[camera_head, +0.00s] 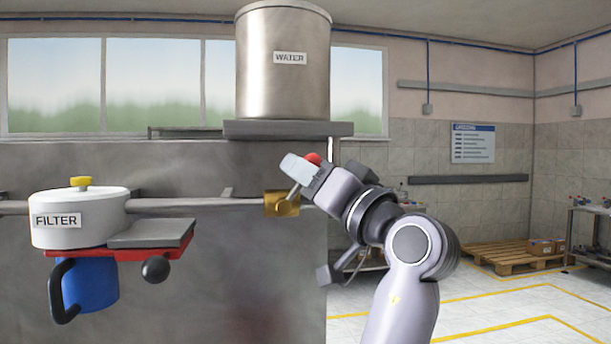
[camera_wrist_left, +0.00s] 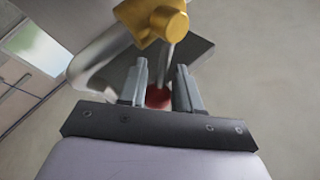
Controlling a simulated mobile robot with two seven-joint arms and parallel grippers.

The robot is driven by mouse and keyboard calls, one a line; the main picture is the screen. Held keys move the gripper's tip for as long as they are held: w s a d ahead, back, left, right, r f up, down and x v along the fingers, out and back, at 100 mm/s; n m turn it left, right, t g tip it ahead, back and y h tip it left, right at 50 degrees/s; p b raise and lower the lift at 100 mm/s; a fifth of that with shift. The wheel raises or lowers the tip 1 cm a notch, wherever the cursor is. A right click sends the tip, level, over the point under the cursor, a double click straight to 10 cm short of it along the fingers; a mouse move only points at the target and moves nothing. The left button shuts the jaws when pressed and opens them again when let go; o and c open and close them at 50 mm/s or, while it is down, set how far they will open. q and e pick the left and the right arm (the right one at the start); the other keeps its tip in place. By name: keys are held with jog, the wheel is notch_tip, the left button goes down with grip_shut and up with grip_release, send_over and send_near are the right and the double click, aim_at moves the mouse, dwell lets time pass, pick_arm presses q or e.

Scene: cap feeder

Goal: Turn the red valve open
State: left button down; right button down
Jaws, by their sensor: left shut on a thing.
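The red valve has a brass body (camera_head: 282,204) on the grey pipe and a thin metal lever that slants up to the right. The lever ends in a red knob (camera_head: 313,158), mostly covered by my fingers. My left gripper (camera_head: 299,168) is shut on the red knob. In the left wrist view, the red knob (camera_wrist_left: 158,97) sits between the two fingers of my left gripper (camera_wrist_left: 163,72), and the lever runs from it to the brass body (camera_wrist_left: 160,22). My right gripper is out of view.
A steel water tank (camera_head: 283,85) stands on a ledge above the valve. At the left, a white filter housing (camera_head: 82,228) sits on the pipe, with a red plate (camera_head: 118,254), black handles and a blue cup (camera_head: 92,284) below.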

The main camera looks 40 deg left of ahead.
pick_arm(q)
jog(key=c, duration=0.9)
grip_release()
jog(key=shift+d, duration=0.1)
jog(key=shift+b+v, duration=1.1)
jog(key=shift+v, duration=2.35)
